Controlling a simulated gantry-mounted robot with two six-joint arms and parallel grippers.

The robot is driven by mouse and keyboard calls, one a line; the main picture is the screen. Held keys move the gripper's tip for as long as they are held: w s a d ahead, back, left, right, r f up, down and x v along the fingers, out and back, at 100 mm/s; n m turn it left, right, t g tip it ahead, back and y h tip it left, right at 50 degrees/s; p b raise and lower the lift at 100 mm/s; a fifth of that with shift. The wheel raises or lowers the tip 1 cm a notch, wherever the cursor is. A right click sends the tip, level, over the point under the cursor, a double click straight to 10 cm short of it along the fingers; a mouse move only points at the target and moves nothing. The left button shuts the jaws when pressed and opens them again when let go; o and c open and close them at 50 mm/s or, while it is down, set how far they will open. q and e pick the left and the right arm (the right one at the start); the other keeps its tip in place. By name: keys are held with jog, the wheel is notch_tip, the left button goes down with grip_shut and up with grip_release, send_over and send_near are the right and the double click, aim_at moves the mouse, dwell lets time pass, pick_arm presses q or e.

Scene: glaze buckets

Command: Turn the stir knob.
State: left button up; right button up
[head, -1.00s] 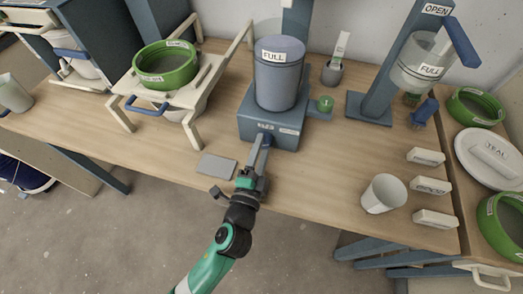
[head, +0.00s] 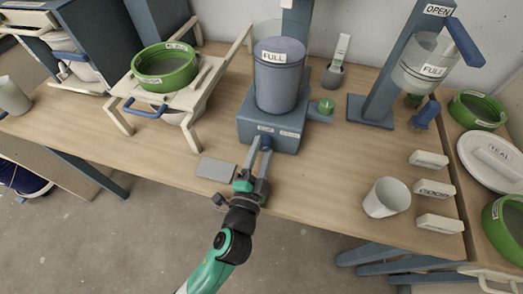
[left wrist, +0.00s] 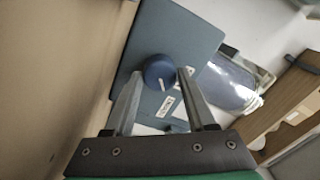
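The stir knob (head: 267,142) is a dark blue round knob on the front of the blue-grey base (head: 285,142) under a bucket marked FULL (head: 279,80). In the left wrist view the knob (left wrist: 159,68) faces me with a short white mark on it. My left gripper (head: 258,150) is at the knob, coming from the front of the bench. In the left wrist view its fingers (left wrist: 160,78) are spread, one on each side of the knob. I cannot tell if either finger touches it. My right gripper is not in view.
A flat grey plate (head: 216,168) lies left of my gripper. A white cup (head: 386,197) and several labelled white blocks (head: 434,188) stand to the right. A green-ringed sieve (head: 165,68) on a stand is at left. A small green knob (head: 326,106) sticks out right of the base.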

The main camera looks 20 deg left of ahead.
pick_arm(q)
jog(key=o, duration=0.3)
jog(key=shift+s, duration=0.1)
jog(key=shift+s+d, duration=0.1)
jog(key=shift+s, duration=0.2)
jog(key=s, duration=0.3)
jog(key=s+d+p, duration=0.1)
jog(key=s, duration=0.3)
jog(key=s+d, duration=0.1)
jog(key=s, duration=0.2)
jog(key=shift+s+f+p, duration=0.1)
jog(key=shift+s+p, duration=0.25)
jog(key=shift+p, duration=0.05)
